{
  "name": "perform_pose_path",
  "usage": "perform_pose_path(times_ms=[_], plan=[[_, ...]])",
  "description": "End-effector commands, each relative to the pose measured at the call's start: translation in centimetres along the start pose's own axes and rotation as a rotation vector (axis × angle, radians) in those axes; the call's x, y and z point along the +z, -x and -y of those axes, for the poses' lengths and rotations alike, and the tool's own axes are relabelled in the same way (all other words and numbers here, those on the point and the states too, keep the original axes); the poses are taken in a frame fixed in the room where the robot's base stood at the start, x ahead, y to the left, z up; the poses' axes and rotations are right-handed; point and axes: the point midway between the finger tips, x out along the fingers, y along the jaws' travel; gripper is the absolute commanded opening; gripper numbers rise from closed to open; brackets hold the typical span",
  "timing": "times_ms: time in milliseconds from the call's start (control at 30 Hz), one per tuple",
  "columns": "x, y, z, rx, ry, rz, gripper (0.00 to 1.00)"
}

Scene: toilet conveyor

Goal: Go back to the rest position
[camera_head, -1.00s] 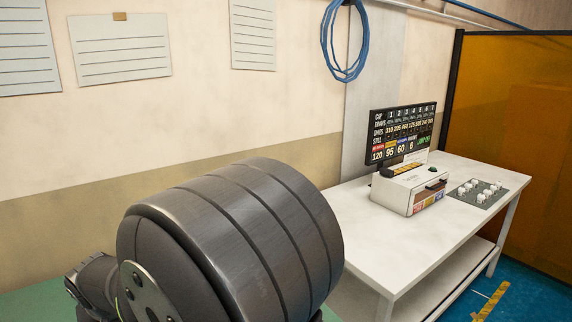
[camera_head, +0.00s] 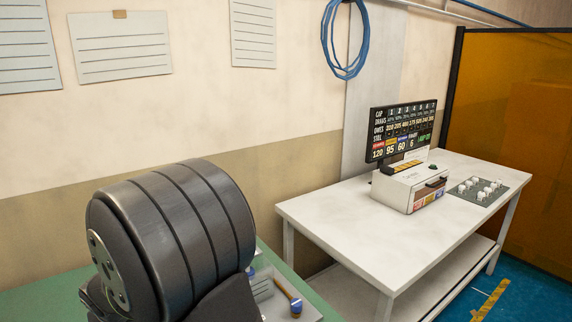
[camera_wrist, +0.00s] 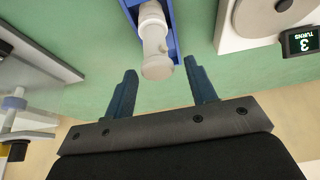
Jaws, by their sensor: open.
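In the wrist view my gripper (camera_wrist: 162,92) is open, its two dark blue fingers apart with nothing held between them. Beyond the fingertips, over a green surface (camera_wrist: 95,45), a white knobbed post (camera_wrist: 153,40) stands in a blue holder (camera_wrist: 132,12); it looks apart from the fingers. In the head view my dark grey arm link (camera_head: 175,225) fills the lower left, and the gripper itself is not visible there.
A white table (camera_head: 345,215) holds a display screen (camera_head: 402,130), a white box (camera_head: 413,188) and a panel of white knobs (camera_head: 478,190). An orange screen (camera_head: 520,130) stands at right. The wrist view shows a small "TURNS 3" display (camera_wrist: 301,40).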

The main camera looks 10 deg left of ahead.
Motion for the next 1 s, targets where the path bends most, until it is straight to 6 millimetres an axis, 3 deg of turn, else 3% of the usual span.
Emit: perform_pose_path(times_ms=[67, 733, 767, 1000], plan=[[-0.8, 1.6, 0.0, -0.001, -0.002, -0.002, 0.51], [-0.2, 9.3, -11.2, 0.002, -0.006, 0.000, 0.51], [-0.2, 9.5, -11.4, 0.000, -0.001, 0.001, 0.51], [-2.5, 9.0, -6.3, -0.057, 0.132, 0.008, 0.51]])
